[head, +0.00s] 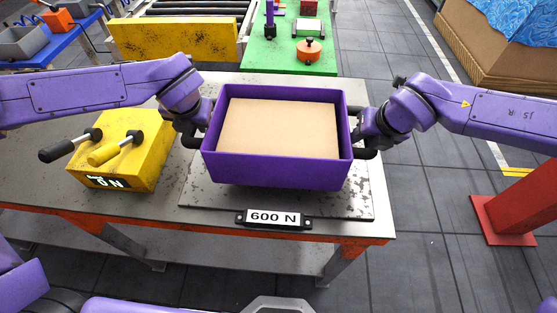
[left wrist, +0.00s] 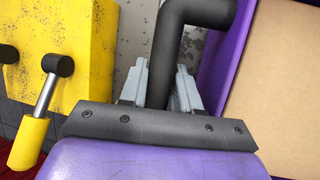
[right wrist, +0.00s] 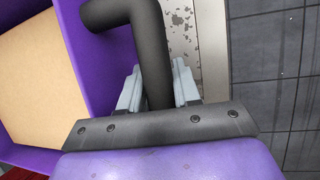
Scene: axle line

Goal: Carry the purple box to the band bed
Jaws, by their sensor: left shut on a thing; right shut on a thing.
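The purple box (head: 275,172) is open-topped, level, and holds a flat tan slab (head: 280,125). It is over a worn metal plate marked 600 N; I cannot tell if it touches the plate. My left gripper (head: 192,128) is shut on the box's black left handle (left wrist: 168,55). My right gripper (head: 367,135) is shut on the black right handle (right wrist: 150,60). A yellow-sided bed (head: 172,40) with a dark top, which looks like the band bed, lies beyond the table at the back left. Its far end is cut off by the frame.
A yellow control block (head: 125,165) with two levers stands left of the box. A green table (head: 290,58) with an orange pot (head: 308,50) is behind. A red post base (head: 505,218) and a large tan crate (head: 490,55) are at right.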

